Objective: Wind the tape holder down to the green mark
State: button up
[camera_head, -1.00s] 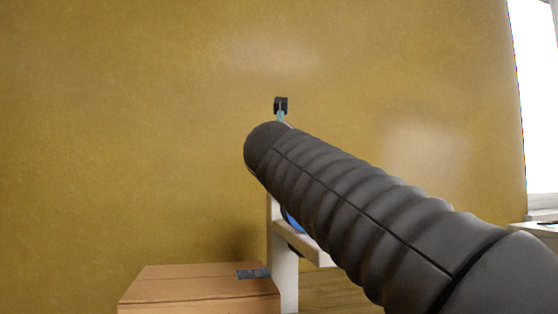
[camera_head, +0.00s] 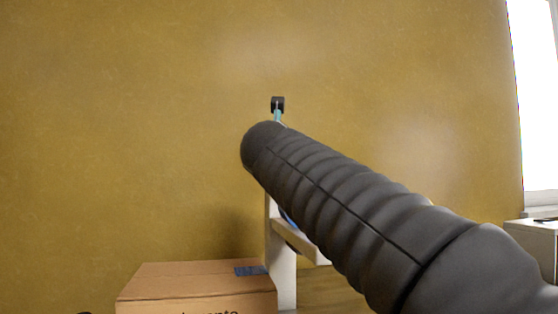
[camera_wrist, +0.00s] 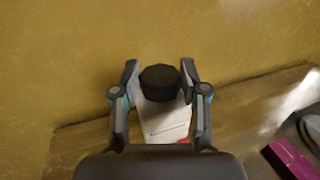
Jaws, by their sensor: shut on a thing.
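In the wrist view, my gripper (camera_wrist: 160,67) has its two fingers on either side of a dark, many-sided knob (camera_wrist: 160,86), shut on it. A white part (camera_wrist: 160,120) lies below the knob, with a small red patch near its lower right. In the head view, my ribbed black arm covers most of the work. A white upright with a ledge (camera_head: 283,275) shows below the arm, with a bit of blue behind it. A small black block on a light-blue strip shows above the arm's end. I see no green mark.
A cardboard box (camera_head: 190,281) with a blue strip on it stands left of the white upright. A mustard wall (camera_head: 120,120) fills the background. A white cabinet (camera_head: 538,240) is at the right, under a bright window. A magenta object (camera_wrist: 290,160) is at the wrist view's lower right.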

jog(key=shift+a, duration=0.1)
jog(key=m+h, duration=0.1)
jog(key=h, duration=0.1)
jog(key=m+g+h, duration=0.1)
jog(key=h, duration=0.1)
jog(key=m+g+h, duration=0.1)
jog(key=m+h, duration=0.1)
jog(key=shift+w+a+f, duration=0.1)
jog(key=shift+w+a, duration=0.05)
jog(key=shift+a, duration=0.15)
jog(key=shift+m+g+h, duration=1.3)
jog(key=shift+m+h, duration=0.3)
jog(key=shift+h, duration=0.5)
jog(key=o, duration=1.1)
jog(key=shift+o, duration=0.2)
jog(key=v, duration=1.2)
